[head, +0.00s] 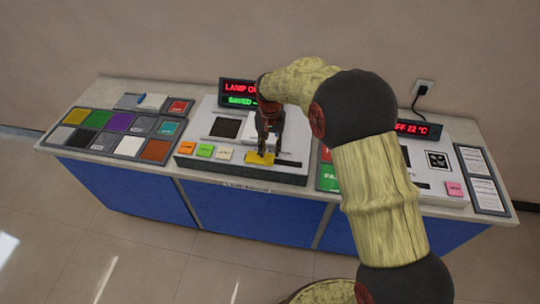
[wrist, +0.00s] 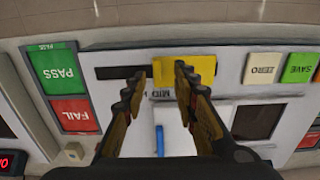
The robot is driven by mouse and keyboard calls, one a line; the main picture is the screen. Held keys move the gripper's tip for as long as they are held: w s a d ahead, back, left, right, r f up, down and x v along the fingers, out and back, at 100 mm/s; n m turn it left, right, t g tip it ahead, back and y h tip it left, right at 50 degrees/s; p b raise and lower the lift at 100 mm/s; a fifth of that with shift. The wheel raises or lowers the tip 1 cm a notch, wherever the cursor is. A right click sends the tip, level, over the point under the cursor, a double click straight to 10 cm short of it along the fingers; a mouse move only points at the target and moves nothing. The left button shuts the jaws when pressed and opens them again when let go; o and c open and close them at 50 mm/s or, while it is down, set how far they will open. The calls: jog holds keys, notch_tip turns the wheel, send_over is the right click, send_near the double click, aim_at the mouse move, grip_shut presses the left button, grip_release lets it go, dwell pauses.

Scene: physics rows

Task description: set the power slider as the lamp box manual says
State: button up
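The lamp box (head: 212,103) stands mid-counter, with a display (head: 238,93) reading "LAMP O…" and "SAVED", partly hidden by my arm. The yellow slider block (head: 260,158) is at its front edge. In the wrist view the yellow block (wrist: 205,72) sits at the right of a dark slot (wrist: 120,72), above a partly hidden label starting "MID". My gripper (wrist: 160,75) is open, its fingers apart. The left fingertip is over the slot beside the block; the right one overlaps the block's face. I cannot tell whether they touch it. I cannot tell which sheet is the manual.
ZERO (wrist: 262,69) and SAVE (wrist: 300,68) buttons lie right of the block in the wrist view. PASS (wrist: 58,70) and FAIL (wrist: 73,115) pads lie left. Colored tiles (head: 118,122) fill the left counter. Printed sheets (head: 481,178) with unreadable text lie far right.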

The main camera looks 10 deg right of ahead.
notch_tip(320, 180, up, 7)
jog(key=shift+r, duration=0.2)
dwell(0.6)
jog(key=s+d+r+n+t, duration=0.1)
jog(key=s+r, duration=0.4)
jog(key=s, duration=0.6)
jog(key=s+d+r+n+t, duration=0.1)
jog(key=s+d+r, duration=0.4)
jog(key=s, duration=0.6)
jog(key=s+d+r+n+t, duration=0.1)
jog(key=s+d+r+t, duration=0.2)
jog(key=s+r, duration=0.3)
jog(key=s+d, duration=0.1)
jog(key=s, duration=0.4)
jog(key=shift+n+t, duration=0.3)
